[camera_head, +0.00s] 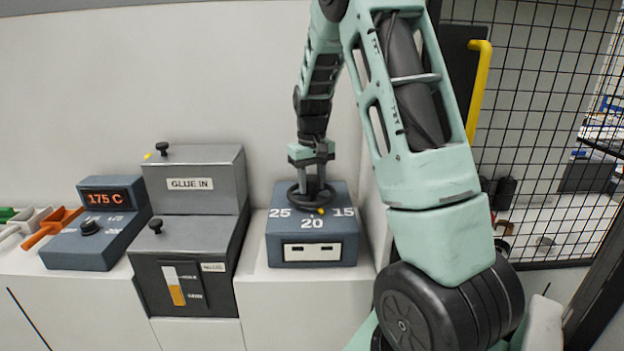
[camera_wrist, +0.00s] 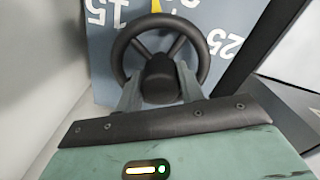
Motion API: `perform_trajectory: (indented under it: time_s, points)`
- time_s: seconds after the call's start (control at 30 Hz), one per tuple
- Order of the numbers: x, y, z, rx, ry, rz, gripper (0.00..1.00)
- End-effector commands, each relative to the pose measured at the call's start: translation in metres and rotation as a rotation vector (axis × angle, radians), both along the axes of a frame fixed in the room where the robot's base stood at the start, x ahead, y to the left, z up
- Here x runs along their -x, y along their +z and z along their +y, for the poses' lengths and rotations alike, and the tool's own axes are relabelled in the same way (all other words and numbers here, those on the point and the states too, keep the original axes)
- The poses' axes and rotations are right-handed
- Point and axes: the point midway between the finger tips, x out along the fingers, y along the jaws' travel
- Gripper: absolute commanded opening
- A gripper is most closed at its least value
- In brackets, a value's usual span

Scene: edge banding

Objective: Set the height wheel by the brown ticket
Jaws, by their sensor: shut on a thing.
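The height wheel (camera_head: 295,191) is a black handwheel on top of a blue-grey box (camera_head: 275,238) marked 25, 20 and 15. A yellow pointer (camera_head: 320,211) shows at its front rim, between 20 and 15 and nearer to 20. My gripper (camera_head: 312,181) points down over the wheel and is shut on its central hub. In the wrist view the two fingers (camera_wrist: 160,88) sit on either side of the black hub, inside the wheel's rim (camera_wrist: 118,55). I cannot make out a brown ticket in either view.
Left of the box stands a grey unit (camera_head: 195,205) labelled GLUE IN, with black knobs. Further left are a blue controller (camera_head: 85,245) reading 175 C and an orange tray (camera_head: 52,226). A black mesh fence (camera_head: 550,90) with a yellow handle (camera_head: 479,85) stands at right.

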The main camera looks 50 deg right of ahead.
Motion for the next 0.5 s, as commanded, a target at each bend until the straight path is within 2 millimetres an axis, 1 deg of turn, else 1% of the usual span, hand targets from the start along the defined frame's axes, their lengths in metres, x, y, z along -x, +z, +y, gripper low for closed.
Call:
perform_trajectory:
  time_s: [0.2, 0.5]
  points:
    - [-0.0012, 0.0021, 0.0003, 0.002, -0.159, -0.003, 0.15]
    - [-0.0015, 0.0015, -0.0001, 0.003, -0.291, -0.004, 0.15]
